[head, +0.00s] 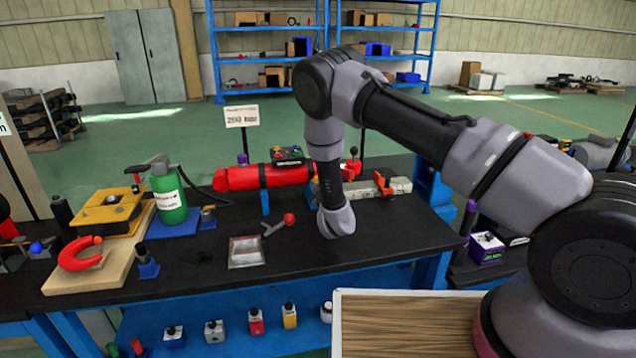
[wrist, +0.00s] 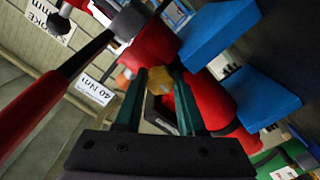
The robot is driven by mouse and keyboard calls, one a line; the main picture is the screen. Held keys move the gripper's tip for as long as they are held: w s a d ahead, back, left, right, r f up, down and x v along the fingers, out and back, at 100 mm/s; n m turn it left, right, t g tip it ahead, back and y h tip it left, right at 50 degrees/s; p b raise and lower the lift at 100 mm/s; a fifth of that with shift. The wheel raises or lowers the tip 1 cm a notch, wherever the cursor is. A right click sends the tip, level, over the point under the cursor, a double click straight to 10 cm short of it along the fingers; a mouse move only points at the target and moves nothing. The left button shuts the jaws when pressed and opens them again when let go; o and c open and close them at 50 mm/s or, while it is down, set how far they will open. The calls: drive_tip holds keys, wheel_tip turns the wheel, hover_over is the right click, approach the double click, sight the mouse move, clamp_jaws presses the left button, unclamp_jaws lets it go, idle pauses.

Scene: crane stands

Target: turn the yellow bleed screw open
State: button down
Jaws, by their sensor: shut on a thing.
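The yellow bleed screw (wrist: 158,80) sits on the side of a red cylinder (wrist: 205,98) in the wrist view. My gripper (wrist: 160,74) has its two dark green fingers on either side of the screw head, shut on it. The red cylinder (head: 265,177) also shows in the head view, lying level on blue supports at the back of the black bench. In the head view my arm hides the gripper and the screw.
A red-handled lever (wrist: 40,112) runs close along the left of the wrist view. Blue supports (wrist: 218,30) are at its right. In the head view a green bottle (head: 168,195) stands left of the cylinder, and a clear tray (head: 245,252) lies in front. The bench's front right is clear.

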drive_tip(key=n, duration=0.3)
drive_tip(key=shift+n, duration=0.6)
drive_tip(key=c, duration=0.5)
unclamp_jaws()
drive_tip(key=shift+s, duration=0.1)
